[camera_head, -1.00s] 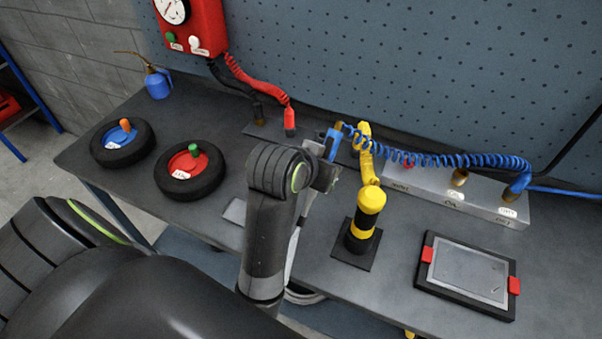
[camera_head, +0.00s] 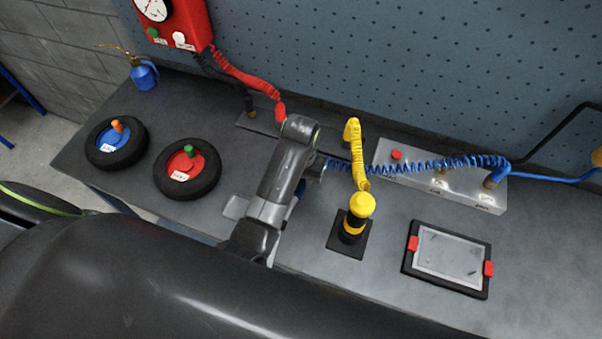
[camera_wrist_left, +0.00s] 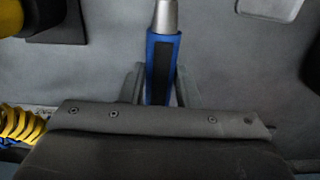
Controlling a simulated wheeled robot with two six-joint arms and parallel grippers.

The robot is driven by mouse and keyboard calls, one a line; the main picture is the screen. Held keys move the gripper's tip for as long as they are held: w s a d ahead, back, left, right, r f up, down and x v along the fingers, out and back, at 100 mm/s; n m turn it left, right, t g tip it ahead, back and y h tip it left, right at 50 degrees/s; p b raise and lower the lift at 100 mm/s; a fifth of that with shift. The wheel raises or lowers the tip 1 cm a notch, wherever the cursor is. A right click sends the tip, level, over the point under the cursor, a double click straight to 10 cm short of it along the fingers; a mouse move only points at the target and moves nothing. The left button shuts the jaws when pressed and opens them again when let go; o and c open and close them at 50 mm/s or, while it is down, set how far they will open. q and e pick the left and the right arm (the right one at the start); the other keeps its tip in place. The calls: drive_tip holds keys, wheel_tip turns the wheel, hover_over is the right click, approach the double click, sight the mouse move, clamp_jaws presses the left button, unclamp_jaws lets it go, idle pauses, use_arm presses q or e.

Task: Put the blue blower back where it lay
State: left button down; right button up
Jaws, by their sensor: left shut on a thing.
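The blue blower (camera_wrist_left: 162,62) is gripped in my left gripper (camera_wrist_left: 161,88), with a finger on each side of its handle. Its silver nozzle points to the top of the left wrist view. The blue coiled hose (camera_head: 430,161) runs from beside my gripper to the metal air block (camera_head: 447,192) on the right. I cannot tell whether the blower touches the bench. My right gripper is not in view.
A yellow tool (camera_head: 361,205) stands on a black base right of my left gripper. A light grey pad (camera_head: 236,207) lies left of it. A red hose (camera_head: 245,75) hangs behind.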

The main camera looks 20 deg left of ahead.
use_arm(q)
drive_tip(key=shift+f, duration=0.8)
drive_tip(key=shift+s+f, duration=0.1)
drive_tip(key=shift+f, duration=1.75)
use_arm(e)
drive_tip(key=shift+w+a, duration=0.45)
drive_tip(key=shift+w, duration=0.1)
use_arm(q)
drive_tip(key=shift+f, duration=0.1)
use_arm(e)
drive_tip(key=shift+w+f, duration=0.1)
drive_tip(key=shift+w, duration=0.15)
use_arm(q)
drive_tip(key=shift+f, duration=0.35)
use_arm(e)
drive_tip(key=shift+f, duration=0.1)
use_arm(q)
drive_tip(key=shift+f, duration=0.1)
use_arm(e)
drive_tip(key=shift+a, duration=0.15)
